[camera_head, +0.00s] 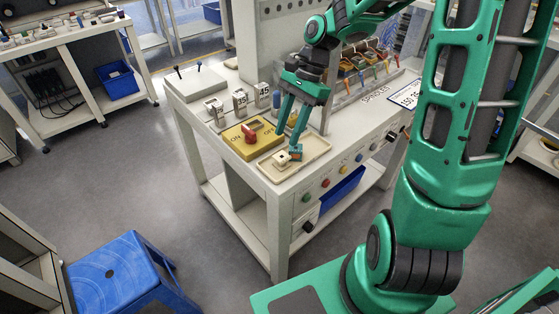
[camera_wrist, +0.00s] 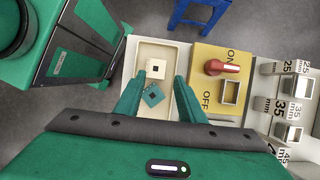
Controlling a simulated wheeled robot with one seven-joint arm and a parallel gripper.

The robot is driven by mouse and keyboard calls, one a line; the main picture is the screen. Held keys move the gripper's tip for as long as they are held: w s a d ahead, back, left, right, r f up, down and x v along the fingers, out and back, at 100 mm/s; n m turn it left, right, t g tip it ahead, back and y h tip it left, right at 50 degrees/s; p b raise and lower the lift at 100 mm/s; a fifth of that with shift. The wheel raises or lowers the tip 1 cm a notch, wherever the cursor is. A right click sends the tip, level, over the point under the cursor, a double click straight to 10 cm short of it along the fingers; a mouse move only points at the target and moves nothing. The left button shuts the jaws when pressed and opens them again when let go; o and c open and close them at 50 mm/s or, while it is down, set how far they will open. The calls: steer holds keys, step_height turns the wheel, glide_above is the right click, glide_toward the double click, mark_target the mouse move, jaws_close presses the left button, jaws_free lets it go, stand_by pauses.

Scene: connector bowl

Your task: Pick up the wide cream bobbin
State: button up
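The wide cream bobbin (camera_wrist: 155,67), a squarish block with a dark square hole, lies in a shallow cream tray (camera_wrist: 143,51) in the wrist view. In the head view the cream bobbin (camera_head: 282,158) shows near the tray's left part. A teal bobbin (camera_wrist: 152,95) with a small hole lies beside it, turned at an angle; the head view also shows the teal bobbin (camera_head: 296,153). My gripper (camera_wrist: 158,82) is open above the tray, its fingers on either side of the two bobbins with gaps. My gripper (camera_head: 290,142) points down in the head view. I cannot tell its exact height.
A yellow ON/OFF plate (camera_wrist: 208,92) with a red handle (camera_wrist: 221,68) adjoins the tray. Numbered metal holders (camera_head: 240,99) stand behind it. A rack with coloured items (camera_head: 362,70) stands at the back right. A blue stool (camera_head: 122,274) is on the floor.

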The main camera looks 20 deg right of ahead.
mark_target(283, 156)
steer(key=shift+x, duration=0.9)
steer(key=x, duration=0.4)
steer(key=shift+s+d+f, duration=0.3)
steer(key=shift+s+f, duration=0.05)
steer(key=shift+s, duration=0.05)
steer(key=shift+a+f, duration=0.2)
steer(key=shift+f, duration=0.25)
steer(key=c, duration=0.7)
